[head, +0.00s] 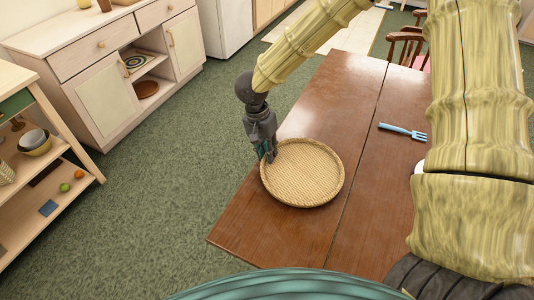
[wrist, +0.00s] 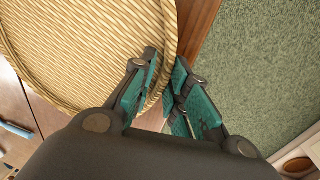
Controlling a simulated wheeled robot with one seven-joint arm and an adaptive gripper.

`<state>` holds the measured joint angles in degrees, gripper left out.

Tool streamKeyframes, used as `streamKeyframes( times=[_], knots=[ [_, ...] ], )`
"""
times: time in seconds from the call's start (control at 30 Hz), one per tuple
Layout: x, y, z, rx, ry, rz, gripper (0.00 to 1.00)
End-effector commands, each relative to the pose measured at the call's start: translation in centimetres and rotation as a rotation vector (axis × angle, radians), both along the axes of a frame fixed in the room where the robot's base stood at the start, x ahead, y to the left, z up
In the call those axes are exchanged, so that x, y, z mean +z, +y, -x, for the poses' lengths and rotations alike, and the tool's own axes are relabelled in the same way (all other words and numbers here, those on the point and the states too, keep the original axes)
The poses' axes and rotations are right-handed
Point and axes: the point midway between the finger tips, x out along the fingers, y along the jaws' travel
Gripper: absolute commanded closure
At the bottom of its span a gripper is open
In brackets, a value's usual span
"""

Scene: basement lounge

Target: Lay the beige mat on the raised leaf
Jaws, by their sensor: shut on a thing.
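The beige mat (head: 303,175) is a round woven disc with a raised rim. It appears level over the left section of the brown wooden table, the leaf (head: 270,232), left of the long seam. I cannot tell whether its underside touches the wood. My gripper (head: 268,153) is at the mat's left rim, by the table's left edge. In the wrist view the mat (wrist: 90,45) fills the upper left. There my gripper (wrist: 167,78) is closed with its teal fingers on either side of the rim. The part of the rim between the pads is hidden.
A blue fork (head: 403,131) lies on the table section right of the seam. A white thing, mostly hidden by my arm, is near the right side. A shelf unit (head: 45,165) and a white cabinet (head: 120,60) stand left, across green carpet. A chair (head: 405,45) is at the far end.

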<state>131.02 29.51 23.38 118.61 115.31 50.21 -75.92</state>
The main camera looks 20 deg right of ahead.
Motion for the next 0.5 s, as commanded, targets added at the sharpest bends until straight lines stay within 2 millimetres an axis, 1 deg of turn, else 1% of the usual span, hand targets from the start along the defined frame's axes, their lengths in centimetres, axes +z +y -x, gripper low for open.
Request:
streamKeyframes(
  times=[0.03, 0.1, 0.4, 0.43, 0.5],
  knots=[
    [-0.66, 0.04, 0.03, 0.001, 0.002, 0.001, 1.0],
    [-1.14, 0.01, 0.02, 0.0, 0.001, 0.001, 1.0],
    [-1.26, 0.03, 0.01, 0.0, -0.001, -0.001, 1.0],
    [-1.28, 0.03, 0.0, 0.0, -0.001, -0.001, 0.78],
    [-1.28, 0.03, 0.0, 0.0, -0.001, -0.001, 0.65]
  ],
)
